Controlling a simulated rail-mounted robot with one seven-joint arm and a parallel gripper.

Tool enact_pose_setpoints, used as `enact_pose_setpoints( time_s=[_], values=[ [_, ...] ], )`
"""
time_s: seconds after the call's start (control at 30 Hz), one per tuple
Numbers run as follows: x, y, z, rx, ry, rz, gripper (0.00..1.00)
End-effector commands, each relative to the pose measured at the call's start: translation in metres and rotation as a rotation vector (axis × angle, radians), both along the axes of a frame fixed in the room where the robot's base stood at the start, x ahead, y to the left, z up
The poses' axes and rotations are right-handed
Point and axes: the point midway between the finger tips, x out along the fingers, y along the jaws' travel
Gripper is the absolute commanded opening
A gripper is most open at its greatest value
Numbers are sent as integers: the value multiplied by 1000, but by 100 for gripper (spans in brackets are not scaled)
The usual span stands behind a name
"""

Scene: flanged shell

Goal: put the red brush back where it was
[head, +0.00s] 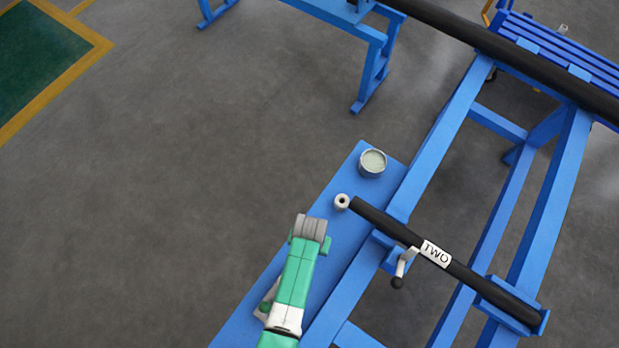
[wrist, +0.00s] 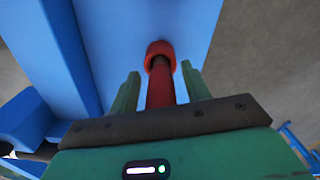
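The red brush (wrist: 160,92) shows in the wrist view, with a thick red handle, a dark neck and a red collar at its far end. The collar appears against the blue shelf; whether it touches it I cannot tell. My gripper (wrist: 161,72) has its two green fingers on either side of the handle, with a narrow blue gap showing on each side, so it looks open around the brush. In the head view my gripper (head: 309,240) is over the blue shelf, and the brush is hidden below it.
A grey tin (head: 373,162) stands at the far end of the blue shelf (head: 343,183). A black tube labelled TWO (head: 462,270) lies on the blue frame to the right, with a crank handle (head: 401,265) beside it. Open floor lies to the left.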

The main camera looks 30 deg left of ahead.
Motion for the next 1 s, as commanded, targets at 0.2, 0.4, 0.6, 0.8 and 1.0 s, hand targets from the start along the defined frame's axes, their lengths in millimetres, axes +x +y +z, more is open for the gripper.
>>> enact_pose_setpoints(
  time_s=[0.2,0.4,0.6,0.8,1.0],
  values=[
    [0,0,13,0,-1,0,47],
    [0,0,65,1,-2,0,47],
    [0,0,107,0,-2,0,47],
    [-1,0,123,0,0,0,47],
    [-1,0,123,0,0,0,47]
  ],
)
